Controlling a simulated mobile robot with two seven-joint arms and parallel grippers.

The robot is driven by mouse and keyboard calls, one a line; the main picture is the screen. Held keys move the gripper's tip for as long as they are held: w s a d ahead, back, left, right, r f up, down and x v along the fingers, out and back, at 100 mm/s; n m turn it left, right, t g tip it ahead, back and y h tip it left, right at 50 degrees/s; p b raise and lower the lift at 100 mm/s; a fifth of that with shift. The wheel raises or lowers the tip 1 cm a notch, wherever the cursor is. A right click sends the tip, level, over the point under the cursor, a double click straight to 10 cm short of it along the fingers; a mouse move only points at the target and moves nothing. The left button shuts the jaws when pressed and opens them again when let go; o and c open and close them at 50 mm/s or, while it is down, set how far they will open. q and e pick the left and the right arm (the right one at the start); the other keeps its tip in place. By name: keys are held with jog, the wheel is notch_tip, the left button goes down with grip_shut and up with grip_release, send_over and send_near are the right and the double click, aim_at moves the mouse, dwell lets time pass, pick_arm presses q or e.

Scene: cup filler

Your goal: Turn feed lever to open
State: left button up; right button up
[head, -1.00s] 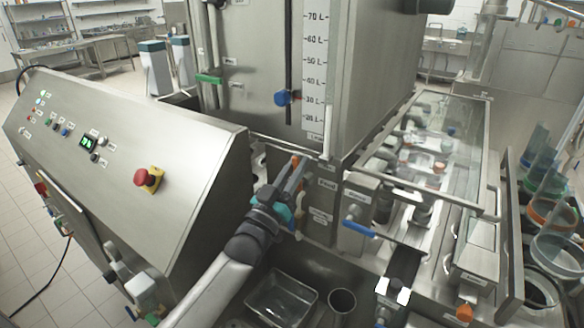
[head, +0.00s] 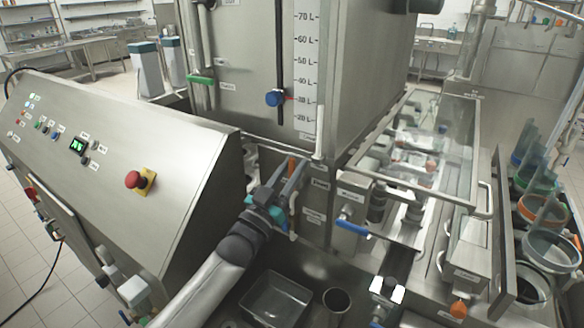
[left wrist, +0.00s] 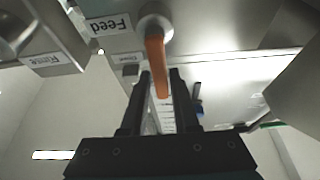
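The feed lever is a short orange handle (left wrist: 157,66) hanging from a round metal pivot beside a "Feed" label (left wrist: 111,25) in the left wrist view. In the head view the orange lever (head: 291,163) shows as a small tip below the tank. My left gripper (head: 289,169) reaches it from below. In the left wrist view its two dark fingers (left wrist: 160,73) stand apart, one on each side of the lever's free end. I see no clear sign that they clamp it. My right gripper is not in view.
A sloped control panel with a red stop button (head: 134,180) stands left of my arm. A blue-handled valve (head: 352,228) sits right of the gripper. A metal tray (head: 275,298) and a round cup (head: 336,302) lie below. The tank with a litre scale (head: 306,75) rises behind.

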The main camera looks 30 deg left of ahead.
pick_arm(q)
jog(key=shift+o, duration=1.3)
jog(key=b+v, duration=0.2)
jog(key=v, duration=1.3)
jog(key=shift+s, duration=0.15)
